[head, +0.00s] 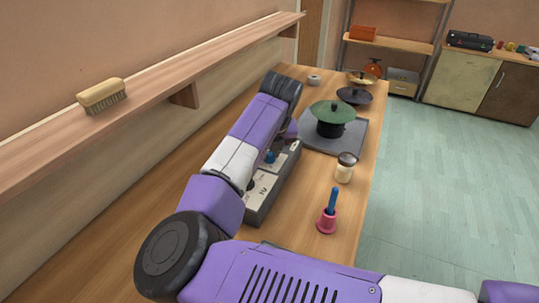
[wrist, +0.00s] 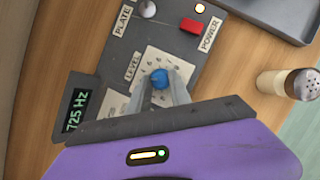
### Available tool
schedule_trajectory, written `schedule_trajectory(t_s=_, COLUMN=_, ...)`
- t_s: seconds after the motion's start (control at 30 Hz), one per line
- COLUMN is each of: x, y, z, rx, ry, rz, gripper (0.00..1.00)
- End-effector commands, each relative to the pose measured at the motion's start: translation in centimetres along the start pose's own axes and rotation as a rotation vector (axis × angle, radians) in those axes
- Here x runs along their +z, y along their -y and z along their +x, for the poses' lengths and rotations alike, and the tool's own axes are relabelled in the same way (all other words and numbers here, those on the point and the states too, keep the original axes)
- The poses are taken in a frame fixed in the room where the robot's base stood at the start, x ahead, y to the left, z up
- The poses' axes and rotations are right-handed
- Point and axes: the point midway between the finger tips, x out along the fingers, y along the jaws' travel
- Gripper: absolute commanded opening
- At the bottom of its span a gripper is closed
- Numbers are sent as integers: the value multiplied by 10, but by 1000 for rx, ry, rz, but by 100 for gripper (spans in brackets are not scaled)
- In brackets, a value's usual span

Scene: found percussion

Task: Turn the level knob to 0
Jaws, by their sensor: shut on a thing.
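The control box (head: 258,205) stands on the wooden bench in the head view, mostly behind my arm. In the wrist view its dark panel (wrist: 165,25) carries a blue level knob (wrist: 159,79) on a white numbered dial (wrist: 150,62) beside the label LEVEL. My gripper (wrist: 161,84) is shut on the blue level knob, one finger on each side. The knob's pointer and exact setting cannot be made out. A blue knob also shows in the head view (head: 270,157).
The panel has a red power switch (wrist: 191,25), a lit lamp (wrist: 200,8), a silver plate knob (wrist: 147,9) and a display (wrist: 75,111) reading 725 Hz. A shelf (head: 150,80) runs along the left.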

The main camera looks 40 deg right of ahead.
Motion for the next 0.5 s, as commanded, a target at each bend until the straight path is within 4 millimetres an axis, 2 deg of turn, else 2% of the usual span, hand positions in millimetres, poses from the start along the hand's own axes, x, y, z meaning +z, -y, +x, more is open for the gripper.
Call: schedule_trajectory(t_s=0.5, x=0, y=5, z=3, rx=191, ry=0, rz=-452, gripper=0)
